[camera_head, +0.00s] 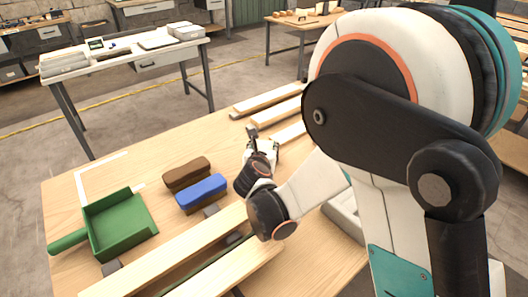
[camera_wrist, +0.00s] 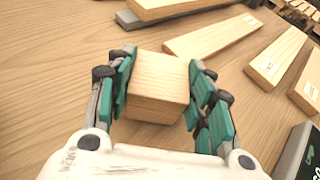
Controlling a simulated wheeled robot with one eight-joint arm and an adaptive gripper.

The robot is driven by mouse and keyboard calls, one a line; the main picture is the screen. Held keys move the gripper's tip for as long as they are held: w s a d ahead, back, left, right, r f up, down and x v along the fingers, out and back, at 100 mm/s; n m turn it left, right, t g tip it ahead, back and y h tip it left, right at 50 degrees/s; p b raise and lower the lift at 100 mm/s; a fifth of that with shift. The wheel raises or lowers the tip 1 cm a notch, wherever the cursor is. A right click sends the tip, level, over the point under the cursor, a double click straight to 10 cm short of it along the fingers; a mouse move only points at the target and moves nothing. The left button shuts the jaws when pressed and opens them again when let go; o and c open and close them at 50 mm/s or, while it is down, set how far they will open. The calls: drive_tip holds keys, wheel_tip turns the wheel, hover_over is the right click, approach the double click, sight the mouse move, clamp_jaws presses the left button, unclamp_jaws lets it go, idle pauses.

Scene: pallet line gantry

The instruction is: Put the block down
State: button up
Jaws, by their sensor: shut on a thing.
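In the wrist view a light wooden block (camera_wrist: 158,86) sits between the two teal-padded fingers of my gripper (camera_wrist: 160,92). My gripper is shut on the block, with a finger pad on each side. Wooden tabletop shows around the block, and I cannot tell whether its underside touches the table. In the head view my gripper (camera_head: 262,148) is over the middle of the wooden table (camera_head: 150,150), and my arm hides most of the block there.
Wooden planks (camera_head: 165,262) lie at the front, and more planks (camera_head: 265,100) lie behind my gripper. A green dustpan (camera_head: 118,222), a brown brush (camera_head: 187,174) and a blue brush (camera_head: 202,193) are on the left. Bare tabletop lies behind the brushes.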

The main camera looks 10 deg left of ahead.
drive_tip(key=shift+f, duration=0.1)
drive_tip(key=o, duration=1.1)
